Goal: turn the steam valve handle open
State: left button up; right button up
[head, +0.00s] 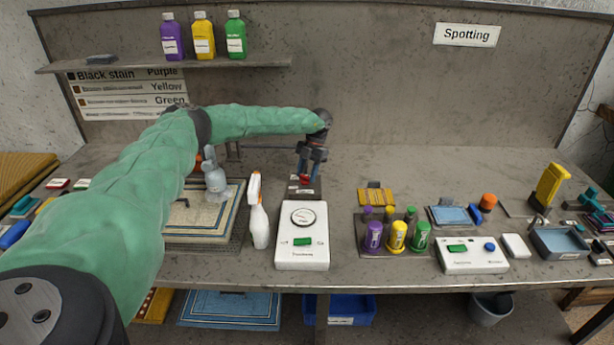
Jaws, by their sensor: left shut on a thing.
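My left arm reaches across the bench from the left. Its gripper (308,173) points down at a small dark block behind the white dial box and is shut on a small red handle (305,180), which appears to be the steam valve handle. The fingers hide part of the handle, and its exact angle is too small to tell. A small label sits on the block beside the handle. My right gripper does not show.
Close by stand a white box with a round dial (303,217), a white spray bottle (258,212) and a framed rug piece (203,212). Purple, yellow and green bottles (396,236) stand to the right. The bench behind the valve is clear up to the back panel.

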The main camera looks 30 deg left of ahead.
pick_arm(q)
jog(key=shift+a+n+h, duration=0.15)
jog(key=shift+n+h, duration=0.25)
jog(key=shift+n, duration=0.5)
jog(key=n, duration=0.2)
jog(key=shift+a+n+h, duration=0.1)
jog(key=shift+n+h, duration=0.2)
jog(key=shift+h, duration=0.1)
jog(key=shift+r+n+t+h, duration=0.15)
jog(key=shift+n+t+h, duration=0.3)
jog(key=shift+n, duration=1.05)
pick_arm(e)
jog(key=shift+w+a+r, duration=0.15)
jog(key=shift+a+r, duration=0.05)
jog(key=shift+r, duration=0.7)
pick_arm(q)
jog(key=shift+a, duration=0.1)
jog(key=o, duration=1)
jog(key=shift+b, duration=0.3)
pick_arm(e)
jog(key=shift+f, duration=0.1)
